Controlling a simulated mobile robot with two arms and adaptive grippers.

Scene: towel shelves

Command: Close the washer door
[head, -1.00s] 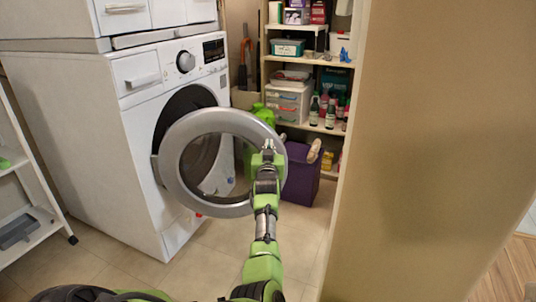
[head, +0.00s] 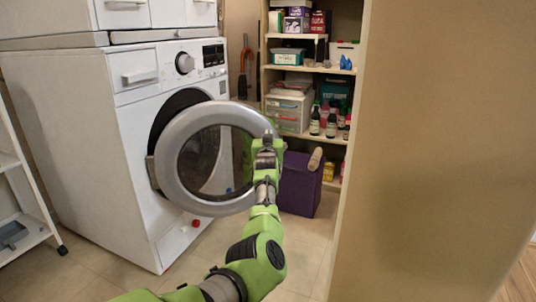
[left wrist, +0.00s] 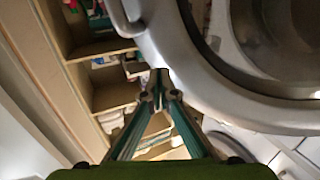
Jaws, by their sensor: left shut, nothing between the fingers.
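The white washer (head: 128,140) stands at the left in the head view. Its round door (head: 184,196) has a grey rim and dark glass and stands open, hinged at its left side. My left gripper (head: 267,137) is shut and empty at the right edge of the door rim. In the left wrist view the shut fingertips (left wrist: 158,78) are right beside the curved grey door rim (left wrist: 190,75); I cannot tell whether they touch it. My right gripper is in neither view.
A shelf unit (head: 305,78) with bottles and boxes stands behind. A purple bin (head: 299,187) is on the floor behind the door. A beige wall (head: 440,150) fills the right. A white rack (head: 22,205) is at far left. The tiled floor before the washer looks clear.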

